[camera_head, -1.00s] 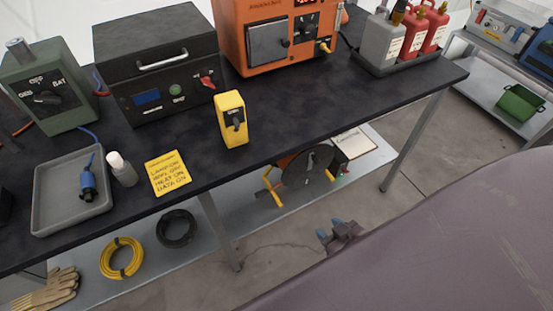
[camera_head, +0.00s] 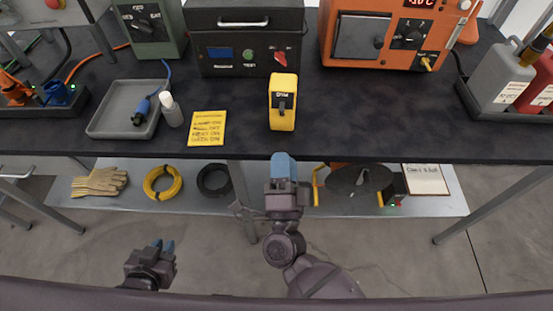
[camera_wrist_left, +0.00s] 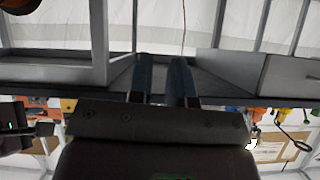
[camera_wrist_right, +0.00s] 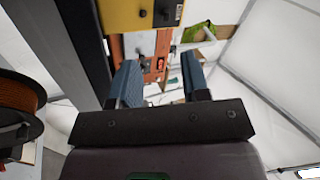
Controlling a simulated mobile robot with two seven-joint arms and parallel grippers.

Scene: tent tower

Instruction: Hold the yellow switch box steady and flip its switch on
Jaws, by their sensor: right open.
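The yellow switch box (camera_head: 283,117) stands upright near the front edge of the dark bench, its front facing me. A small black switch (camera_head: 282,103) is on its front; its setting is too small to tell. The box's lower part also shows at the top of the right wrist view (camera_wrist_right: 120,18). My right gripper (camera_head: 284,168) is open and empty, just in front of the bench edge and below the box, not touching it. My left gripper (camera_head: 162,248) is lower and further left, away from the bench. Its fingers (camera_wrist_left: 161,75) are apart with nothing between them.
A yellow note (camera_head: 207,128), a white bottle (camera_head: 172,112) and a grey tray (camera_head: 98,124) lie left of the box. A black instrument (camera_head: 248,45) and an orange unit (camera_head: 345,62) stand behind. The bench right of the box is clear. A lower shelf (camera_head: 300,206) runs underneath.

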